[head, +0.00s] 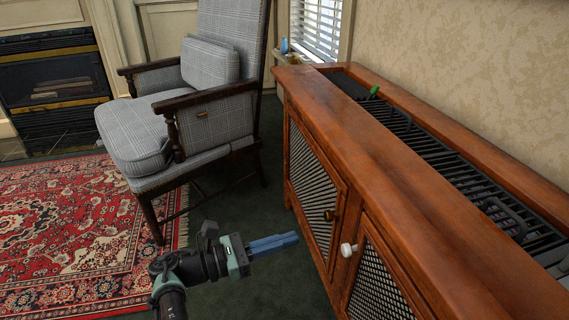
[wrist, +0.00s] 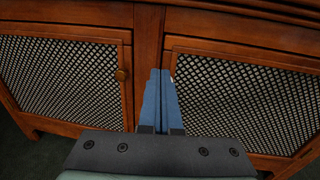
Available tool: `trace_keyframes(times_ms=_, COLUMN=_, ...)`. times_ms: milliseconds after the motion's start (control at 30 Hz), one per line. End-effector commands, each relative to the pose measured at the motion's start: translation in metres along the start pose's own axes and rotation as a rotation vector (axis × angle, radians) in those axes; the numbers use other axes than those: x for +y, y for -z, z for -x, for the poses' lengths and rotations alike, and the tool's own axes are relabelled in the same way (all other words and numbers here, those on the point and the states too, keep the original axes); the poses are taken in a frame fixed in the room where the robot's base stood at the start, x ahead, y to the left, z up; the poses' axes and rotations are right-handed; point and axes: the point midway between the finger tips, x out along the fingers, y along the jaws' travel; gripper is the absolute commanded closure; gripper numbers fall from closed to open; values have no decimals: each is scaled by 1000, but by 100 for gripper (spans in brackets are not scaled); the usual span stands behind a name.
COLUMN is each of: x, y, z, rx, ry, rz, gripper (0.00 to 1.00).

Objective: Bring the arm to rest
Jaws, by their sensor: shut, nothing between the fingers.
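My gripper (head: 274,245) is low in the head view, in front of the wooden cabinet (head: 383,141). Its blue fingers lie together with nothing between them, and they point right toward the cabinet doors. In the wrist view my gripper (wrist: 160,75) points at the upright between the two mesh doors. Whether the fingertips touch the cabinet, I cannot tell, but in the head view they look apart from it.
The cabinet's left door (wrist: 65,80) and right door (wrist: 245,95) look shut. A white knob (head: 348,249) sticks out near my fingers. A grey plaid armchair (head: 150,130) stands behind my arm. A red patterned rug (head: 70,230) lies at left.

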Motion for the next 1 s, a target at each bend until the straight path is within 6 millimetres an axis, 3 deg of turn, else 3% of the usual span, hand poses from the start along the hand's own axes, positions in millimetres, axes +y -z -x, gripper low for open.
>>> trace_keyframes(times_ms=167, x=9, y=-4, z=-1, rx=74, ry=-19, rz=-104, gripper=100)
trace_keyframes(times_ms=333, x=40, y=-21, z=1, rx=303, ry=-76, rz=-448, gripper=100)
trace_keyframes(times_ms=467, x=68, y=-51, z=6, rx=504, ry=-126, rz=-782, gripper=100)
trace_keyframes(times_ms=567, x=86, y=-87, z=10, rx=653, ry=-167, rz=-1044, gripper=100)
trace_keyframes(times_ms=767, x=101, y=-191, z=19, rx=935, ry=-271, rz=-1571, gripper=100)
trace_keyframes(times_ms=867, x=93, y=-254, z=22, rx=1075, ry=-340, rz=-1830, gripper=100)
trace_keyframes(times_ms=1000, x=60, y=-352, z=28, rx=1276, ry=-476, rz=-2172, gripper=100)
